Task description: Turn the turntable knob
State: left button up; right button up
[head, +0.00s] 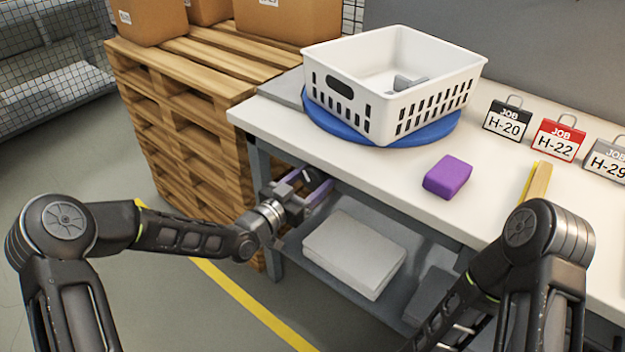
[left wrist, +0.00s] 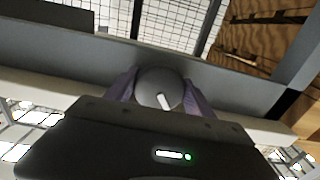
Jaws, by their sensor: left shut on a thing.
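The turntable knob (left wrist: 160,88) is a round dark grey dial with a white pointer mark, in the left wrist view. It sits at the bench's front rail, and in the head view it is hidden. My left gripper (head: 314,189) is under the bench's front edge near its left corner. Its two purple fingers (left wrist: 161,96) stand on either side of the knob and are shut on it. The blue turntable (head: 435,130) lies on the bench top with a white basket (head: 380,116) on it. My right arm shows at lower right, but its gripper is not visible.
A purple block (head: 447,178) and job signs H-20 (head: 507,120), H-22 (head: 558,140) and H-29 (head: 608,158) are on the bench. A grey-white box (head: 353,254) is on the lower shelf. A wooden pallet stack (head: 180,110) stands close left of the bench.

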pick_arm(q)
jog(key=shift+n, duration=0.3)
jog(key=n+b, duration=0.2)
jog(key=shift+f+n, duration=0.1)
jog(key=shift+n, duration=0.3)
jog(key=shift+s+n+b, duration=0.1)
jog(key=shift+n+b, duration=0.4)
jog(key=shift+n, duration=1.3)
jog(key=o, duration=1.3)
jog(key=v, duration=0.7)
jog(key=shift+s+a, duration=0.2)
jog(key=shift+s, duration=0.1)
